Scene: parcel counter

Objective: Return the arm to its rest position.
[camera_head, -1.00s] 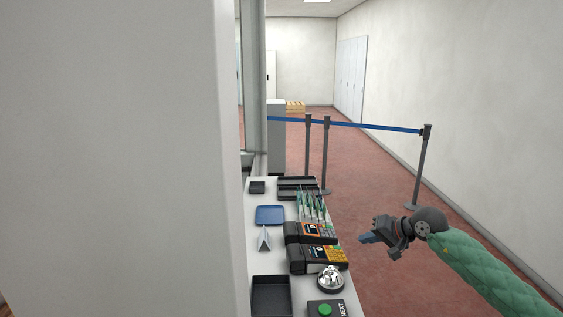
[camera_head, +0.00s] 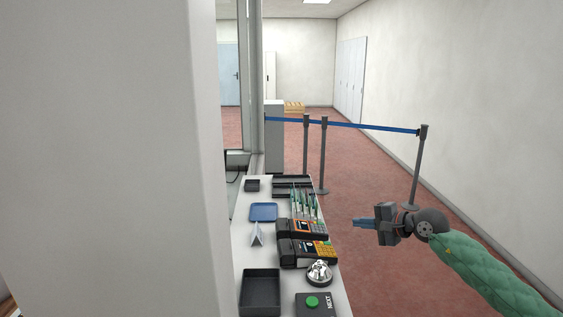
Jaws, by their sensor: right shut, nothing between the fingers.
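My right gripper (camera_head: 359,222) is shut and empty. It hangs over the red floor to the right of the counter, its fingers pointing left toward the card terminals, apart from them. My right arm, in a green quilted sleeve, comes in from the lower right. My left gripper is not in view.
The narrow counter (camera_head: 243,236) holds a black tray (camera_head: 260,291), a bell (camera_head: 319,272), a green button (camera_head: 312,301), two card terminals (camera_head: 307,252), (camera_head: 309,229), pens and a blue tray (camera_head: 263,212). A pale wall (camera_head: 110,150) blocks the left. A belt barrier (camera_head: 372,127) stands behind.

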